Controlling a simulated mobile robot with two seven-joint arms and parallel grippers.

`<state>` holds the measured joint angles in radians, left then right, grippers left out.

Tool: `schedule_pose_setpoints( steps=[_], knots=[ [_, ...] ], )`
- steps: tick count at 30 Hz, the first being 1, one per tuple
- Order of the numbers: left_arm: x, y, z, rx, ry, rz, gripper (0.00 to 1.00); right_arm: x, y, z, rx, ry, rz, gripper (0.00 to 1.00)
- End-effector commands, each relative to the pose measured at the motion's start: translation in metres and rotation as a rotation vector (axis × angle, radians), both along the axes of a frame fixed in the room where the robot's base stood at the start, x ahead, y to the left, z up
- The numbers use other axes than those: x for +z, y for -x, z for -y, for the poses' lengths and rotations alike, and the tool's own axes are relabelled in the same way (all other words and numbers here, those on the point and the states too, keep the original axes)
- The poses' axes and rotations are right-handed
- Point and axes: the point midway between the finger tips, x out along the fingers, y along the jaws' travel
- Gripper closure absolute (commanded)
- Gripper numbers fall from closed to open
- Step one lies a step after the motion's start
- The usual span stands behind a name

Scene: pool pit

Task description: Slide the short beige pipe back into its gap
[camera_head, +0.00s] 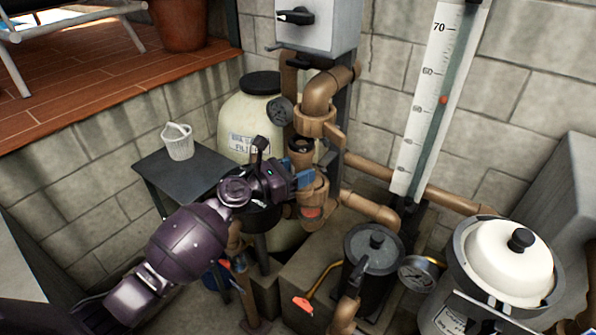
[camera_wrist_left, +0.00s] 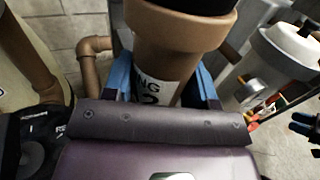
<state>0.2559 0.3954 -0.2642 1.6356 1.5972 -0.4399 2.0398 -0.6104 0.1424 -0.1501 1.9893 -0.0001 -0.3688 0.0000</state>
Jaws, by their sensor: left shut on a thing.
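The short beige pipe (camera_head: 302,161) stands roughly upright in the middle of the head view, with its dark open top showing. My left gripper (camera_head: 298,179) is shut on it from the left, blue fingers either side. In the left wrist view the pipe (camera_wrist_left: 172,62) fills the middle, with a wide collar and a partly hidden white label. The upper brown fitting (camera_head: 316,122) is just above it, and the lower fitting (camera_head: 315,191) is just below. I cannot tell whether the pipe touches either fitting.
The measuring board (camera_head: 428,95) leans at the wall.

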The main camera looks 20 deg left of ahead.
Motion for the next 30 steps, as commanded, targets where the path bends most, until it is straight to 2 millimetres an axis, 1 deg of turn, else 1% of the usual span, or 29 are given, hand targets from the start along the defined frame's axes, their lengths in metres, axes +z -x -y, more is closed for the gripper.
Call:
schedule_pose_setpoints(
  steps=[8,20,30],
  knots=[
    [0.001,-0.006,0.002,0.000,0.001,0.002,0.69,-0.001,-0.001,0.000,0.000,0.000,0.002,0.57],
    [0.001,-0.013,0.005,0.000,0.001,0.002,0.69,0.003,-0.009,-0.002,0.005,-0.001,0.019,0.57],
    [0.001,-0.019,0.007,0.000,0.001,0.001,0.69,0.001,-0.007,-0.001,0.004,0.000,0.015,0.57]
  ],
)
